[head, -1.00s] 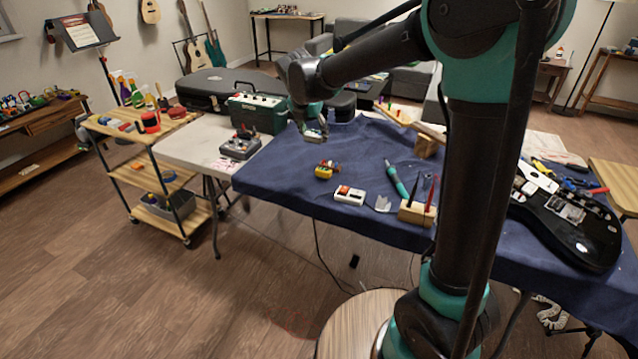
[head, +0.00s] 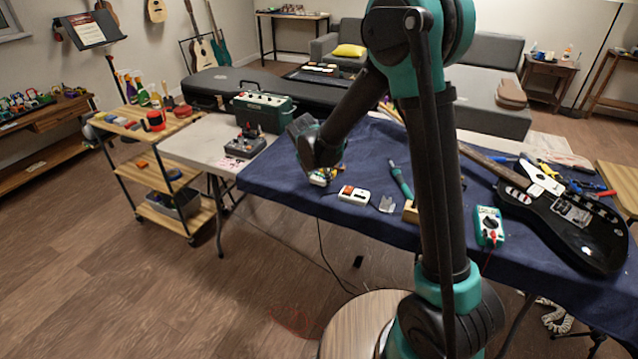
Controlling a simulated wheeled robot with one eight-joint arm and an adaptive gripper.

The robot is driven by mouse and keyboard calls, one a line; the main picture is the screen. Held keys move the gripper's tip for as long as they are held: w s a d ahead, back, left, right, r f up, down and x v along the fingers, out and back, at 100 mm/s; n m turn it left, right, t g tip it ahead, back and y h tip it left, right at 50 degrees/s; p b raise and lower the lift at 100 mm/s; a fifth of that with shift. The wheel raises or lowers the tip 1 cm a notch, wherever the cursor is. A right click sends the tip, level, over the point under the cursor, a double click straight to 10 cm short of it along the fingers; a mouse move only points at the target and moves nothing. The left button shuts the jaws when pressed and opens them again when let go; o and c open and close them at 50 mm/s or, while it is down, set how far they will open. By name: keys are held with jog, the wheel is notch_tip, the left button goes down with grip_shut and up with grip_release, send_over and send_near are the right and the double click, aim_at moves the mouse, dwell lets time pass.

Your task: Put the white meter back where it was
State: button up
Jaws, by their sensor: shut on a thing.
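My gripper (head: 318,170) points down over the left part of the blue-covered table. It is shut on a small pale thing (head: 319,180), seemingly the white meter, whose face is too small to read. My arm and gripper hide much of it, and I cannot tell whether it touches the cloth. A yellow thing with red and blue bits (head: 339,171) shows just behind my gripper, partly hidden. Another meter, green-edged with a white face and a dark dial (head: 490,226), lies to the right, beside the black guitar.
A teal soldering iron (head: 400,178) and a wooden holder (head: 411,211) are further right. The black guitar (head: 570,225) fills the table's right end. The left front cloth is bare.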

jog(key=shift+f, duration=1.35)
jog(key=shift+f, duration=0.1)
jog(key=o, duration=1.3)
